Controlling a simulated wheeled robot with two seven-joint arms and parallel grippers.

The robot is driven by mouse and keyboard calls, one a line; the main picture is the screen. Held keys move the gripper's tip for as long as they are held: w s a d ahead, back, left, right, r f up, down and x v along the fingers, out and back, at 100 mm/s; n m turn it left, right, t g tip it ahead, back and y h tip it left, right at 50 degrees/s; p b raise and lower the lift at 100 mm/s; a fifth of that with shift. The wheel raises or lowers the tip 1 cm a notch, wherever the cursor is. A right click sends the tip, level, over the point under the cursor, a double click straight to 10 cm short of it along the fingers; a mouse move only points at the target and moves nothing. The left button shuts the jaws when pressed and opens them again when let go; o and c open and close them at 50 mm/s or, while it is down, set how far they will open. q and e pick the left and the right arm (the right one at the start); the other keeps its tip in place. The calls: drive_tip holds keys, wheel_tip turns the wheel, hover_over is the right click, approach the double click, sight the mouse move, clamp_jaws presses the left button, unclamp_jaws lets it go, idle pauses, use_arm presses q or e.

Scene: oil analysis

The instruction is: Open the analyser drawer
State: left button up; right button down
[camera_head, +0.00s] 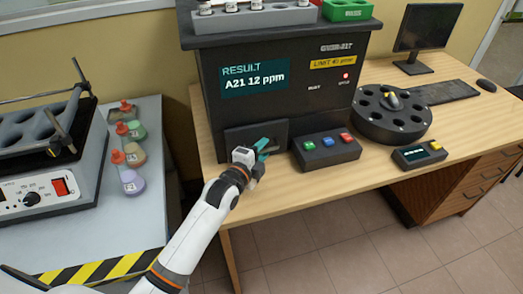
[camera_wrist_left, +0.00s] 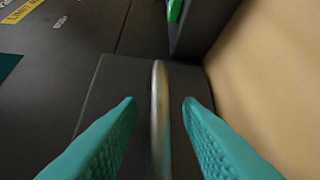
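The black analyser (camera_head: 285,60) stands on the wooden table, its screen (camera_head: 255,80) reading "RESULT A21 12 ppm". Its dark drawer front (camera_head: 240,137) is low on the left of its face, and I see no clear gap around it. In the left wrist view the drawer front (camera_wrist_left: 115,80) carries a silver bar handle (camera_wrist_left: 160,95). My left gripper (camera_head: 265,148) is in front of the drawer. In the left wrist view its teal fingers (camera_wrist_left: 159,104) are spread apart, one on each side of the handle, with space between. My right gripper is out of view.
A button box (camera_head: 326,150) with green, blue and red buttons sits right of the drawer. A round black carousel (camera_head: 385,118) and a small display box (camera_head: 420,154) stand farther right. Several flasks (camera_head: 131,157) stand on the grey bench at left.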

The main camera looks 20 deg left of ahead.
use_arm(q)
drive_tip(key=c, duration=0.4)
clamp_jaws()
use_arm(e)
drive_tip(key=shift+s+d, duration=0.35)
